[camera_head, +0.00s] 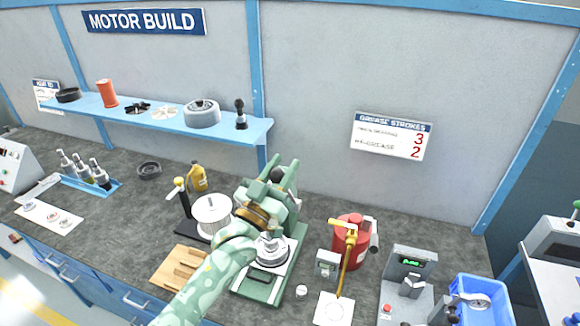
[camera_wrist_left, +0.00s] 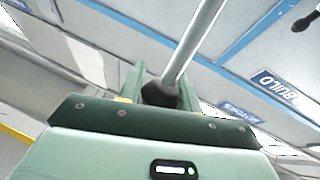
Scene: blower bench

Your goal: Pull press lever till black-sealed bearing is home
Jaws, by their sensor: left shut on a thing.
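The green press stands mid-bench, its base (camera_head: 258,291) showing below my arm. My left gripper (camera_head: 281,170) is raised in front of the press's upper part, fingers pointing up. In the left wrist view my left gripper (camera_wrist_left: 158,82) is shut on the black knob (camera_wrist_left: 160,94) of the press lever, and the lever's metal rod (camera_wrist_left: 196,42) runs up and right from it. A silver round part (camera_head: 272,249) sits on the press bed below my wrist. I cannot make out the black-sealed bearing; my arm and gripper cover much of the press. My right gripper is not in view.
A white spool (camera_head: 212,214) and a wooden block (camera_head: 179,268) stand left of the press. A red container (camera_head: 351,242) with a yellow-handled tool stands right. A grey tester (camera_head: 411,265) and a blue bin (camera_head: 478,287) are further right.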

